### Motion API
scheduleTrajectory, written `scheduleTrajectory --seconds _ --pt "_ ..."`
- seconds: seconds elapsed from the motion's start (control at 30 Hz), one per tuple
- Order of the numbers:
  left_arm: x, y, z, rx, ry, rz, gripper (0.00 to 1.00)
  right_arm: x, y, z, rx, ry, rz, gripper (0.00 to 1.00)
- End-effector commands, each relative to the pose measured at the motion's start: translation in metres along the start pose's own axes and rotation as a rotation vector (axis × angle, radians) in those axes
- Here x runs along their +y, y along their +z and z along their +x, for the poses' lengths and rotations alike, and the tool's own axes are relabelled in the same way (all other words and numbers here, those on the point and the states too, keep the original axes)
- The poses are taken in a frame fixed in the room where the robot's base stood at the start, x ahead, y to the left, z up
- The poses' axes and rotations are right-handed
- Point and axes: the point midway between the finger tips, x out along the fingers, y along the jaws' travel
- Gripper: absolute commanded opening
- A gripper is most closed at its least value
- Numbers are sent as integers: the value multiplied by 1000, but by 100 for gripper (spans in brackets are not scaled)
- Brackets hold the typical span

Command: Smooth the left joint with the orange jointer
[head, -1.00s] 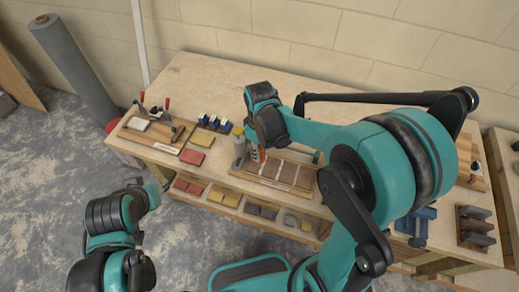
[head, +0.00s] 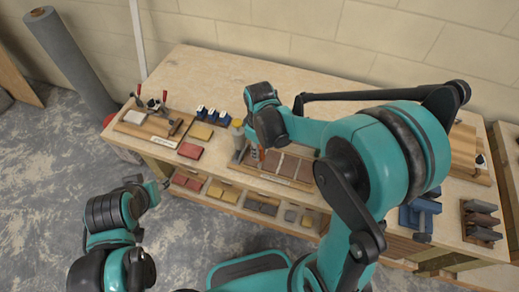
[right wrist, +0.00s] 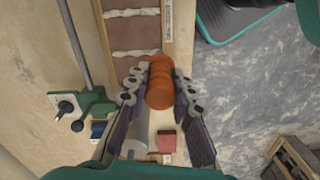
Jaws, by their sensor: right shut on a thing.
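A panel of brown bricks with pale mortar joints (head: 285,166) lies in a wooden frame on the bench. In the right wrist view its bricks (right wrist: 132,34) show at the top, with lumpy white mortar between them. My right gripper (head: 257,152) is over the panel's left end. In the right wrist view my right gripper (right wrist: 160,88) is shut on the orange jointer (right wrist: 159,84), whose rounded handle sits between the fingers. The jointer's working end is hidden, so contact with a joint cannot be told. My left gripper (head: 158,188) is small and partly hidden, left of the bench front.
A grey cylinder (head: 238,134) stands left of the panel. Red blocks (head: 190,150) and yellow blocks (head: 201,131) lie farther left, near a wooden board with clamps (head: 150,124). A blue vise (head: 420,214) sits at the right. The bench back is clear.

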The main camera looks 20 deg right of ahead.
Motion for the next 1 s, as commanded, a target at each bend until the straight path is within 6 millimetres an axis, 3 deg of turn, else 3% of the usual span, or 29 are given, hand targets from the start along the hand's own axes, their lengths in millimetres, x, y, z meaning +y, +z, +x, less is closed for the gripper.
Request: scheduleTrajectory --seconds 1.0 --pt "0 5 6 0 0 0 38 0 0 8 0 0 0 0"
